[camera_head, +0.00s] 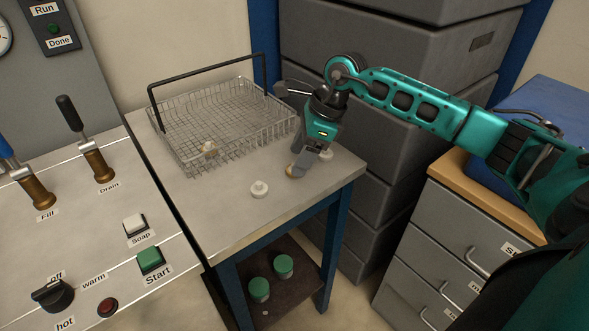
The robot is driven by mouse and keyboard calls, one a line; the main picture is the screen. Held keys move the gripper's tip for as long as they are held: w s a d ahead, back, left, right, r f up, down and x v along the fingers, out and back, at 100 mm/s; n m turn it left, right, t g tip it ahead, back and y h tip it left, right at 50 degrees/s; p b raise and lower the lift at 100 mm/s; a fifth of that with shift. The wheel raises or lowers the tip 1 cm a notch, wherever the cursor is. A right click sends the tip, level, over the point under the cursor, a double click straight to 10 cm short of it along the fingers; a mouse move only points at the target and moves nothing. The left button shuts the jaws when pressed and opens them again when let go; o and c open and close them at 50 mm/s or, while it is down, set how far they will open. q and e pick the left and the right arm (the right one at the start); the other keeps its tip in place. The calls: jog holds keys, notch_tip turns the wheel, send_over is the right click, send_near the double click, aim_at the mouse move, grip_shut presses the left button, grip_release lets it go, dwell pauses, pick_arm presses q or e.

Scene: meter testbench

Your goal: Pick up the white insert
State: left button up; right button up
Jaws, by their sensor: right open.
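A small round white insert (260,188) stands on the grey table top (225,205), near its front edge. A second white piece (327,154) shows partly beside my right gripper, and the gripper hides some of it. My right gripper (302,168) is open, pointing down over the table to the right of the first white insert and apart from it. A small tan spot shows at its left fingertip; I cannot tell whether it is a separate thing. My left gripper is not in view.
Green-topped jars (259,289) stand on the shelf below. A control panel (100,230) is at left, grey crates (385,55) behind, drawers (440,235) at right.

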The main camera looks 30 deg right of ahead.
jog(key=x, duration=0.2)
jog(key=shift+w+a+f, duration=0.1)
jog(key=shift+w+f, duration=0.05)
jog(key=shift+f, duration=0.25)
jog(key=c, duration=1.1)
